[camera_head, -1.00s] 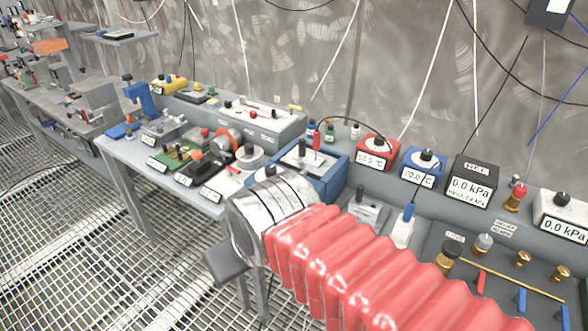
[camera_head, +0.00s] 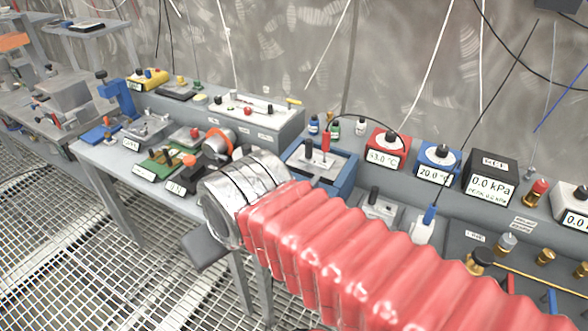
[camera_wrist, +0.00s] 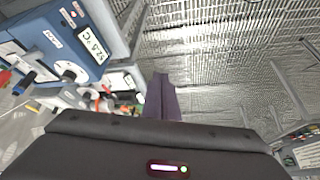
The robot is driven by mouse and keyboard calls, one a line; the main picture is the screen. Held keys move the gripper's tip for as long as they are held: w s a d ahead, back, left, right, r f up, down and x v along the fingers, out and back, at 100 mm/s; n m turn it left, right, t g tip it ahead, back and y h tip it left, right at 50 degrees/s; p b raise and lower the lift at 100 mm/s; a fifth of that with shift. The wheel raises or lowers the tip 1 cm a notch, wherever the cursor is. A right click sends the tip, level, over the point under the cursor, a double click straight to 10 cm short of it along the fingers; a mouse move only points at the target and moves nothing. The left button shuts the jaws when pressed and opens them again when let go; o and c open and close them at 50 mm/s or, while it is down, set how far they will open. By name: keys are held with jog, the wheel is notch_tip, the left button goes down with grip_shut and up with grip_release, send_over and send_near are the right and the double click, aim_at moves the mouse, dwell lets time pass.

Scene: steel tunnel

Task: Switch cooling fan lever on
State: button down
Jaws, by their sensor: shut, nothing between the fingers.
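My gripper (camera_wrist: 162,80) shows in the wrist view as dark fingers, shut and empty, with grating floor beyond the tips. In the wrist view, a blue box (camera_wrist: 48,38) with a digital °C display and a knob stands left of it, apart from the fingers. I cannot tell which part is the cooling fan lever. A round grey device with an orange ring (camera_head: 232,135) stands on the bench left of my wrist. A small grey box with a black handle (camera_head: 376,197) stands right of it.
The grey bench (camera_head: 100,155) is crowded with instruments. A blue tray-like unit (camera_head: 345,170), a red meter (camera_head: 385,150), a blue meter (camera_head: 437,163) and a black kPa meter (camera_head: 490,182) stand behind my arm. Cables hang from the wall. The grating floor (camera_head: 70,260) is clear at left.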

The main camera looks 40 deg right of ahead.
jog(key=shift+w, duration=0.4)
jog(key=shift+d, duration=0.1)
jog(key=w+d+r+n, duration=0.1)
jog(key=w+d, duration=0.1)
jog(key=d, duration=0.7)
jog(key=w+d+n+g, duration=0.1)
jog(key=w+d, duration=0.2)
jog(key=d, duration=0.7)
jog(key=w+d+r+n+g+y, duration=0.1)
jog(key=w+d, duration=0.2)
jog(key=d, duration=0.6)
jog(key=shift+d+r+n, duration=0.25)
jog(key=shift+r+n, duration=0.1)
jog(key=shift+n, duration=0.05)
jog(key=shift+w, duration=0.1)
